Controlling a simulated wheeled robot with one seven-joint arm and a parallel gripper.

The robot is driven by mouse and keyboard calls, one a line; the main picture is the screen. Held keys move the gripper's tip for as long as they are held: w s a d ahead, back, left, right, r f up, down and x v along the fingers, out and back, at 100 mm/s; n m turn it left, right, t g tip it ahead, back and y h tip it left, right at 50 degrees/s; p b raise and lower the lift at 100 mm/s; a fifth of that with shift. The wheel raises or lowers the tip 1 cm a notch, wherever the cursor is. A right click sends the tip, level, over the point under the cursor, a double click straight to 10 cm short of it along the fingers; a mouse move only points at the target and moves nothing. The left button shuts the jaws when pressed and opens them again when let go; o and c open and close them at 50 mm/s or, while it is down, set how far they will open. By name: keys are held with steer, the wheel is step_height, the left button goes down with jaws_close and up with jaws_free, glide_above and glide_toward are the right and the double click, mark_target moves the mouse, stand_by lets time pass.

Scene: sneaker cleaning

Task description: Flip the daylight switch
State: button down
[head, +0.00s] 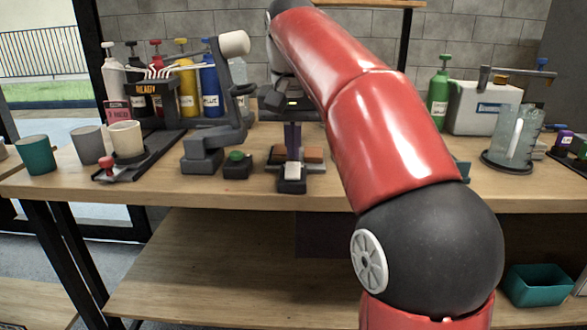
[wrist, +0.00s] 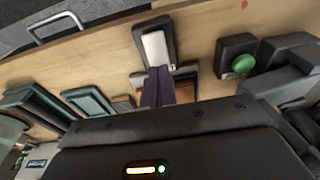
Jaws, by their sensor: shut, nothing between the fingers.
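A dark switch box with a pale rocker (head: 291,172) stands at the table's front edge, in the middle of the head view. It also shows in the wrist view, where the pale rocker (wrist: 155,48) lies just beyond my fingertips. I cannot read any label on it. My gripper (head: 292,150) points down just behind the switch, its dark purple fingers together and empty. In the wrist view the closed fingers (wrist: 158,75) end close to the rocker's near end; I cannot tell whether they touch it.
A dark box with a green button (head: 237,157) stands left of the switch, beside a grey machine (head: 203,145). Brown blocks (head: 312,155) lie around my fingers. Cups and bottles fill the left side. A glass jug (head: 513,140) stands at right.

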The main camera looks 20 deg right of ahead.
mark_target(293, 165)
steer(key=shift+f+b, duration=0.55)
steer(key=shift+f, duration=0.25)
step_height(293, 165, up, 3)
steer(key=p, duration=0.3)
steer(key=shift+r, duration=2.05)
steer(key=s+f+n+t, duration=0.3)
steer(key=s+f, duration=1.9)
steer(key=f, duration=0.2)
steer(key=shift+f+n+t+y, duration=0.3)
steer(key=shift+t, duration=0.1)
